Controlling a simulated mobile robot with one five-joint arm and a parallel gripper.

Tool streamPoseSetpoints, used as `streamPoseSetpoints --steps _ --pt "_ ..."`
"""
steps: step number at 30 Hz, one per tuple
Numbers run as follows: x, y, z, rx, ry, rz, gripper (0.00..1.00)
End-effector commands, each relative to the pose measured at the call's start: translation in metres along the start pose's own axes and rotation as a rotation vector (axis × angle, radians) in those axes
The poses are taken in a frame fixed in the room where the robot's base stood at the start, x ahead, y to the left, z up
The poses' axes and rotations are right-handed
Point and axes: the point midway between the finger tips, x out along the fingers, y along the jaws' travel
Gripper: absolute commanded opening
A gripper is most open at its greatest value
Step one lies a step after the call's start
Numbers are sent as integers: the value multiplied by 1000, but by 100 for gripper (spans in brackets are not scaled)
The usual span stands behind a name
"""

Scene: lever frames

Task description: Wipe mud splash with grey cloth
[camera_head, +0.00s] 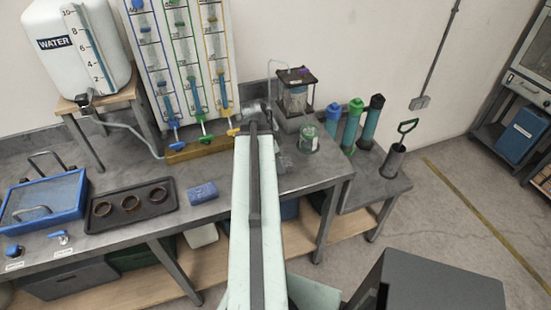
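My arm reaches from the bottom of the picture up over the bench, and my gripper (256,112) is at its far end, in front of the tube panel. The fingers are small and dark against the clutter, so I cannot tell whether they are open or shut or hold anything. A small greyish patch (285,162) lies on the bench just right of my arm; I cannot tell whether it is the grey cloth or the mud splash. I cannot make out either one for certain. My arm hides part of the bench top.
A blue sponge-like block (202,193) and a black tray (165,211) with three rings lie left of my arm. A blue tray (75,205) sits at far left. A glass jar (308,139) and a pump unit (295,92) stand to the right, near coloured cylinders (352,127).

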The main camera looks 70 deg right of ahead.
Motion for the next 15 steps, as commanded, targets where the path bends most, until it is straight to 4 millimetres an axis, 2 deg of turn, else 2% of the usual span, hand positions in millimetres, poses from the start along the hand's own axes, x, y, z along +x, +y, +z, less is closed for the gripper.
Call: streamPoseSetpoints --steps 8,15 --pt "3 -4 1 0 -1 0 20" --pt "1 -29 3 -1 -1 -2 20"
